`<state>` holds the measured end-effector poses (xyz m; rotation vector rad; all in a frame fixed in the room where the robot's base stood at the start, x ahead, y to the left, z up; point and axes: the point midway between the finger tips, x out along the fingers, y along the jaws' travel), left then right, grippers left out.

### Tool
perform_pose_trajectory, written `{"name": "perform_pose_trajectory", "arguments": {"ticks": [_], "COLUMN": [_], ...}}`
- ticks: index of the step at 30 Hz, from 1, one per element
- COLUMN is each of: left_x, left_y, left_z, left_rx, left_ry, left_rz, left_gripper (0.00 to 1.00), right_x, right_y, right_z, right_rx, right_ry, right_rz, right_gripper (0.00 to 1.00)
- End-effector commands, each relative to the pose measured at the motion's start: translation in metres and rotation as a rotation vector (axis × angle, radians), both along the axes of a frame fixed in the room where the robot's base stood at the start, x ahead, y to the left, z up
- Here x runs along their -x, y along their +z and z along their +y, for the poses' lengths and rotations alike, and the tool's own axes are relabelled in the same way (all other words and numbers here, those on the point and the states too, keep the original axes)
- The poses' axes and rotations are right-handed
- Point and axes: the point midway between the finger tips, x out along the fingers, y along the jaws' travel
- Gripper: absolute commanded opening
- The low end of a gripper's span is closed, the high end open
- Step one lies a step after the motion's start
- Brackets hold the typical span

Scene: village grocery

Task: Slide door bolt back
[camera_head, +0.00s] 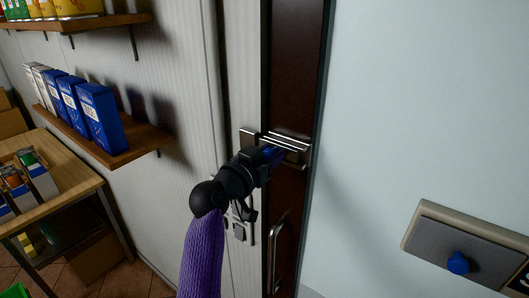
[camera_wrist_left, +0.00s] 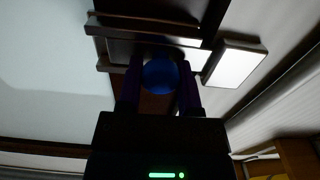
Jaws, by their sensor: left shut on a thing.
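The door bolt (camera_head: 296,142) is a set of shiny metal bars on a plate. It lies across the dark brown door (camera_head: 295,60) and reaches left onto the pale frame. My left gripper (camera_head: 275,156) is at the bolt, shut on its blue knob. In the left wrist view the round blue knob (camera_wrist_left: 160,76) sits between the two fingers, with the bolt's bars (camera_wrist_left: 150,30) just beyond. A bright metal plate (camera_wrist_left: 235,63) lies beside the bars. My gripper hides part of the bolt in the head view. My right gripper is in neither view.
A metal door handle (camera_head: 279,258) is below the bolt. A small switch plate (camera_head: 240,229) is on the frame. At the right, a grey panel (camera_head: 430,238) carries another blue knob (camera_head: 458,263). A wooden shelf (camera_head: 145,141) with blue boxes (camera_head: 100,118) juts out at the left.

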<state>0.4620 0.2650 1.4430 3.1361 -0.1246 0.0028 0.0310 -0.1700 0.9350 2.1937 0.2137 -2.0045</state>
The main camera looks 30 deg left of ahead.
Motion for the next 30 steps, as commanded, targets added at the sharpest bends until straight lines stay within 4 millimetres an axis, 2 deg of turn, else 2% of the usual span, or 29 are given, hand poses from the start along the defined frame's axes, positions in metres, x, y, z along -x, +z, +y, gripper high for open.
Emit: {"name": "perform_pose_trajectory", "arguments": {"ticks": [1, 2, 6, 17, 20, 27, 30], "left_x": [0.000, 0.000, 0.000, 0.006, 0.021, 0.076, 0.091], "left_y": [-0.002, -0.002, -0.001, -0.002, -0.003, -0.005, -0.004], "left_z": [-0.001, -0.001, -0.001, 0.001, 0.003, 0.006, 0.008], "left_rx": [0.003, 0.003, 0.002, -0.001, -0.004, -0.004, -0.001], "left_ry": [-0.004, -0.004, -0.003, 0.001, 0.002, 0.000, -0.001], "left_rz": [0.004, 0.004, 0.004, 0.002, 0.002, 0.004, 0.004], "left_gripper": [0.00, 0.50, 0.79, 0.81, 0.81, 0.81, 0.81], "right_x": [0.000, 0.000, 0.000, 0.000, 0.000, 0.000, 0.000], "right_y": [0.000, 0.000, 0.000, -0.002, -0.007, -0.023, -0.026], "right_z": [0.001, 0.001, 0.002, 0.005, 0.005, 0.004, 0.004], "right_rx": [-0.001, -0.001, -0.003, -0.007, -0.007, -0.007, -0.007], "right_ry": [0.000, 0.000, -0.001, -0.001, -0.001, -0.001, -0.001], "right_rz": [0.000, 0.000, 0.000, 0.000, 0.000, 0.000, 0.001], "right_gripper": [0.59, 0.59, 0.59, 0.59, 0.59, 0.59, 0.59]}}
